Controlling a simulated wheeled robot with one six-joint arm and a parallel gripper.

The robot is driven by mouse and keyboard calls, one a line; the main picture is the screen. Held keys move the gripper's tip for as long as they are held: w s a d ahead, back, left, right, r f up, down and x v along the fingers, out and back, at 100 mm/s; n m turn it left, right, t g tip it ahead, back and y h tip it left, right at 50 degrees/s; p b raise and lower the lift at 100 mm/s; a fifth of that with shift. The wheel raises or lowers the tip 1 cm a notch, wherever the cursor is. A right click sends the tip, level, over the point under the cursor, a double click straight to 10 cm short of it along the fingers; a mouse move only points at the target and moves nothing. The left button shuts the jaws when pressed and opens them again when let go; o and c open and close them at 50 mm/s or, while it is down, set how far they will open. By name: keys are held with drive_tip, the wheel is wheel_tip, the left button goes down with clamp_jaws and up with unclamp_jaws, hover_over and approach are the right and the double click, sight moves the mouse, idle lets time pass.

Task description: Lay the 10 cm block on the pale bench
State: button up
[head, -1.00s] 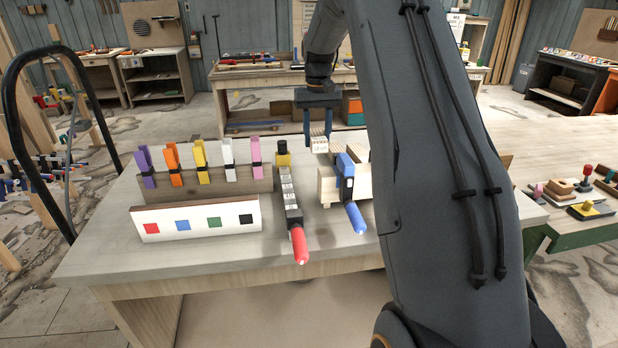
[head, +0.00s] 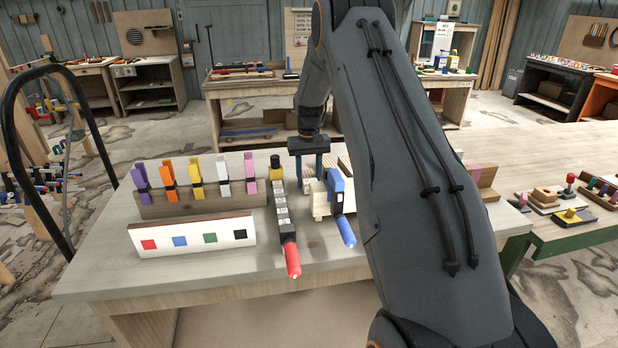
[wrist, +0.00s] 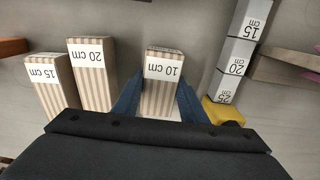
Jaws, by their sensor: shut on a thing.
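The 10 cm block (wrist: 162,72), striped wood with a white label, is between the blue fingers of my gripper (wrist: 158,100) in the wrist view. My gripper (head: 309,180) is shut on it, low over the pale bench (head: 100,262), between the grey marked bar and the blue-handled clamp.
The 20 cm block (wrist: 92,75) and 15 cm block (wrist: 48,85) stand left in the wrist view. The grey marked bar (wrist: 235,55) is close on the right. A red-handled clamp (head: 291,258), blue-handled clamp (head: 345,230), clip rack (head: 215,203) and colour-square board (head: 190,236) crowd the bench. Its front-left is clear.

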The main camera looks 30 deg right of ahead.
sight(309, 177)
drive_tip(key=shift+f, duration=0.1)
drive_tip(key=o, duration=1.1)
wheel_tip(309, 177, up, 12)
drive_tip(key=b, duration=0.4)
drive_tip(key=shift+b, duration=0.3)
drive_tip(key=shift+r, duration=0.2)
